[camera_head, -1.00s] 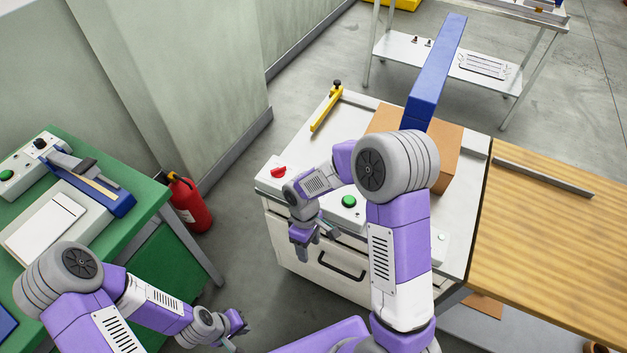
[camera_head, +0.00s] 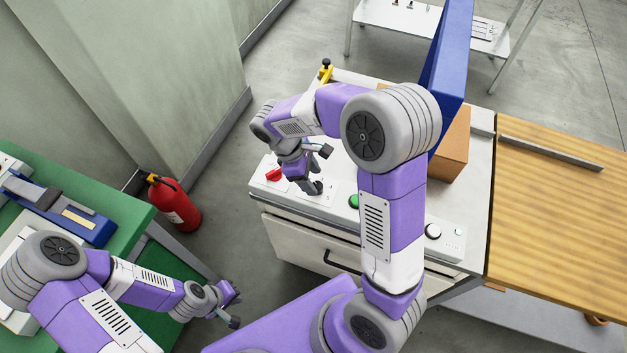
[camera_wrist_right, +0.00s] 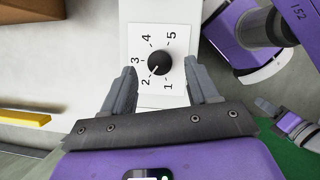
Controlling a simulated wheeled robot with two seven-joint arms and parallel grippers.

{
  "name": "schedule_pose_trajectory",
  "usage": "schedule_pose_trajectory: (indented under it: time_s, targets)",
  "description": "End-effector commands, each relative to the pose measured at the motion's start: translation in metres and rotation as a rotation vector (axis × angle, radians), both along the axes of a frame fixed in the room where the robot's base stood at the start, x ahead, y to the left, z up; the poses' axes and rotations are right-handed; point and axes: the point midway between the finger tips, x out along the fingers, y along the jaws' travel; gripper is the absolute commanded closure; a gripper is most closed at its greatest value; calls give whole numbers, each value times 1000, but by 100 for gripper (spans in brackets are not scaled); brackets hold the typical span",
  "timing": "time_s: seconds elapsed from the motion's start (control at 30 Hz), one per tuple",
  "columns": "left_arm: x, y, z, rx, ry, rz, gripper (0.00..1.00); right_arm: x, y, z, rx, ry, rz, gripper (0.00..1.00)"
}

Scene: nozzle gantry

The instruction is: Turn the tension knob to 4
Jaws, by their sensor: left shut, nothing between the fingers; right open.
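The tension knob is a black round knob (camera_wrist_right: 159,62) on a white plate (camera_wrist_right: 184,22) numbered 1 to 5 in the right wrist view. Its pale pointer mark appears to face the 2. My right gripper (camera_wrist_right: 163,74) is open, with one finger on each side of the knob and visible gaps between. In the head view, my right gripper (camera_head: 320,169) is over the left part of the machine's front panel; the knob is hidden there. My left gripper (camera_head: 235,307) is shut and empty, low in front of the machine, away from it.
A blue beam (camera_head: 447,75) and cardboard box (camera_head: 451,147) stand behind. A fire extinguisher (camera_head: 175,203) and green table (camera_head: 128,215) are left.

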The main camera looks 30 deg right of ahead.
Motion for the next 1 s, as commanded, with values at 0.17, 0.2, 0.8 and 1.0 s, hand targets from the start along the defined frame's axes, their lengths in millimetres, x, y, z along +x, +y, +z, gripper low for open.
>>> schedule_pose_trajectory:
  time_s: [0.17,0.2,0.8,1.0]
  targets:
    - [0,0,-8,0,-1,0,100,-5,-6,-21,-1,1,1,41]
    - [0,0,-9,0,-1,0,100,-5,-7,-23,0,0,1,41]
    - [0,0,-9,0,-1,0,100,-6,-8,-26,0,0,0,82]
    - [0,0,-8,0,-1,0,100,-6,-8,-26,1,0,-2,95]
